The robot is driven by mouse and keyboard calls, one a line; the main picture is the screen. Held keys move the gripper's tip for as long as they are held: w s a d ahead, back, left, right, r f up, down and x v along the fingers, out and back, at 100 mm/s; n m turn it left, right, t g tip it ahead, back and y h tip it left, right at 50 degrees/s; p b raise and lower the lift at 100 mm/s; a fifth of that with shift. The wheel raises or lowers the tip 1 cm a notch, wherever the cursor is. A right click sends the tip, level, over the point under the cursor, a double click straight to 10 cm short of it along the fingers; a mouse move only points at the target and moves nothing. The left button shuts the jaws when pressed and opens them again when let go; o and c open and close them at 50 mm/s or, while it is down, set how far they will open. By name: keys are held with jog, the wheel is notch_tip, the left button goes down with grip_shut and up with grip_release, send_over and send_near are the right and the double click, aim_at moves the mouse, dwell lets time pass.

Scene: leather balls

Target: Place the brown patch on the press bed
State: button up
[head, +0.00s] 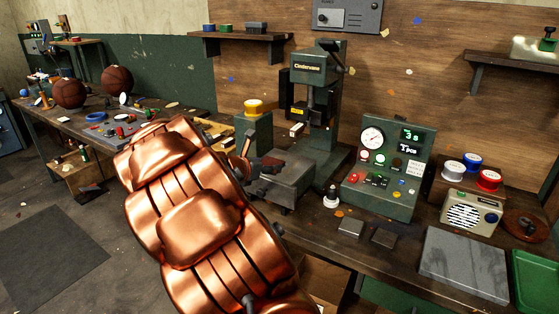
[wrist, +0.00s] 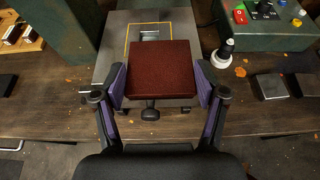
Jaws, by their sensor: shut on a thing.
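The brown patch (wrist: 163,68) is a flat reddish-brown square in the wrist view. My gripper (wrist: 162,84) is shut on it, with one purple-padded finger at its left edge and one at its right edge. The grey press bed (wrist: 113,42) lies beneath and beyond the patch, with a yellow outline partly hidden by it. The patch covers the near part of the bed; I cannot tell whether it touches it. In the head view my gripper (head: 256,164) is at the left side of the press bed (head: 288,184), under the green press (head: 322,110); my copper arm hides much there.
A green control box (head: 385,165) with a gauge stands right of the press. A small white-based knob (wrist: 226,48) stands close to the bed's right side. Dark blocks (head: 350,228), a grey slab (head: 465,263) and a radio (head: 470,212) lie further right. Leather balls (head: 69,92) sit far left.

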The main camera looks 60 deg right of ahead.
aim_at(279, 161)
jog(key=d, duration=0.3)
jog(key=w+d+p, duration=0.1)
jog(key=d, duration=0.2)
jog(key=w+d+p, duration=0.1)
jog(key=d, duration=0.3)
jog(key=shift+w+f, duration=0.2)
jog(key=shift+f, duration=0.2)
jog(key=shift+d+f, duration=0.25)
jog(key=shift+d, duration=0.05)
jog(key=shift+f+p, duration=0.35)
jog(key=shift+f, duration=1.2)
jog(key=shift+f, duration=0.2)
jog(key=o, duration=1.1)
jog(key=shift+o, duration=0.2)
jog(key=shift+r, duration=0.1)
